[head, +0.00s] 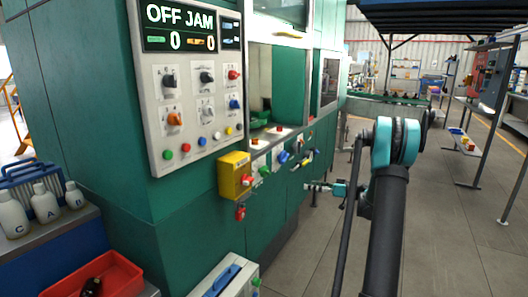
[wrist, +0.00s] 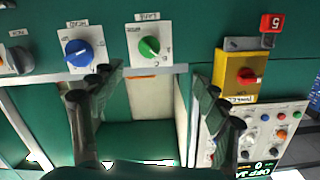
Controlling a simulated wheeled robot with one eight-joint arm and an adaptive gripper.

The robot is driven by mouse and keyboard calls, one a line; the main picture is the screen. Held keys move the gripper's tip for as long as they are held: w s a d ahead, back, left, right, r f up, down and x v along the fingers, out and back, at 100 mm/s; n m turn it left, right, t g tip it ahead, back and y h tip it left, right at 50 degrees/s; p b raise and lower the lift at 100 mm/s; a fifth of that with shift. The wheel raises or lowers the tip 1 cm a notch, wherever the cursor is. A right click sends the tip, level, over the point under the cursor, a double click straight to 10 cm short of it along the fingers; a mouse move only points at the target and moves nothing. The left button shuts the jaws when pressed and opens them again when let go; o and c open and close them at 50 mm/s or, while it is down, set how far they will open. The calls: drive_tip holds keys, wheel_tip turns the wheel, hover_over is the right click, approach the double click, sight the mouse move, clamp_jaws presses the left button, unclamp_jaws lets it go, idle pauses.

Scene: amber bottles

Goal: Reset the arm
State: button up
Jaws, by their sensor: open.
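My arm rises at the right of the head view, bends at a teal joint, and its end reaches left toward the front of the green machine (head: 80,100). My gripper (head: 312,187) is small there, near the machine's lower control ledge. Whether it touches the machine cannot be told. In the wrist view, my gripper (wrist: 150,98) shows two dark fingers spread wide apart with nothing between them. Beyond them are a blue knob (wrist: 76,53) and a green knob (wrist: 149,46) on white plates, and the machine's opening. The wrist view looks upside down.
A yellow box with a red knob (head: 235,182) juts from the machine, below a control panel (head: 190,90) reading "OFF JAM". At lower left are white bottles (head: 43,203) and a red tray (head: 75,284) holding a dark bottle (head: 91,287). The floor at right (head: 450,235) is clear.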

drive_tip(key=s+a+m+g+h, duration=0.1)
drive_tip(key=s+a+h, duration=0.15)
drive_tip(key=s, duration=0.35)
drive_tip(key=s+a+f+m+g+h, duration=0.1)
drive_tip(key=s+a+m+h, duration=0.15)
drive_tip(key=s, duration=0.35)
drive_tip(key=s+a+m+g+h, duration=0.1)
drive_tip(key=s+a+h, duration=0.1)
drive_tip(key=s+a, duration=0.3)
drive_tip(key=s+d+f+m+h, duration=0.1)
drive_tip(key=s+d+f+h, duration=0.1)
drive_tip(key=s, duration=0.6)
drive_tip(key=s+d+f+m+h, duration=0.2)
drive_tip(key=s+d+h, duration=0.1)
drive_tip(key=s, duration=0.6)
drive_tip(key=s+d+f+m+h, duration=0.1)
drive_tip(key=s+d+f+h, duration=0.1)
drive_tip(key=s, duration=0.7)
drive_tip(key=shift+s+d+f+g+h, duration=0.2)
drive_tip(key=shift+f+g+h, duration=0.1)
drive_tip(key=shift+f+g, duration=0.15)
